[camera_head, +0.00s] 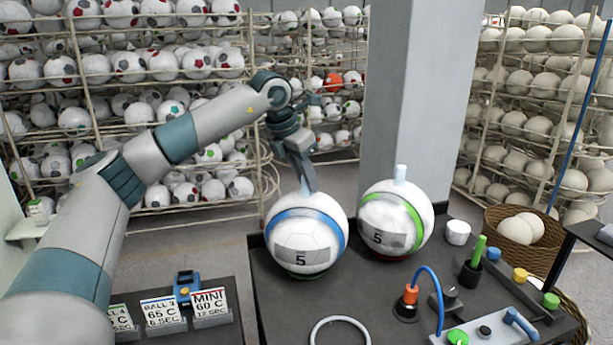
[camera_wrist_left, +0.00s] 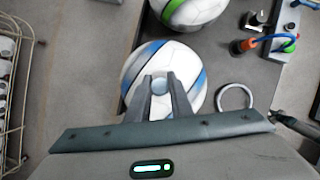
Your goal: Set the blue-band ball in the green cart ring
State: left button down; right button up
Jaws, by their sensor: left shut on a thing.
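The blue-band ball (camera_head: 318,218) is white with a blue stripe and a label "5". It is at the left of the dark cart top (camera_head: 275,325). My left gripper (camera_head: 310,186) is above it, shut on its top peg; the wrist view shows the fingers (camera_wrist_left: 159,88) either side of the peg. A dark green rim, likely the green cart ring (camera_head: 303,274), shows under the ball; the ball hides most of it. I cannot tell whether the ball rests fully in it. My right gripper is not identifiable.
A green-band ball (camera_head: 418,238) stands close at the right with an upright peg. An empty grey ring (camera_head: 340,319) lies in front. A blue-hosed pump (camera_head: 407,303), a white cup (camera_head: 457,232) and small pots occupy the right side. A pillar (camera_head: 405,90) rises behind.

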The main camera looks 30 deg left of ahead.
pick_arm(q)
jog(key=shift+f, duration=0.1)
jog(key=shift+f+b, duration=0.25)
jog(key=shift+b, duration=0.05)
jog(key=c, duration=1.6)
grip_release()
jog(key=shift+r, duration=0.15)
jog(key=shift+r+p, duration=0.2)
jog(key=shift+p, duration=0.15)
jog(key=shift+b+v, duration=2.45)
jog(key=shift+v, duration=3.45)
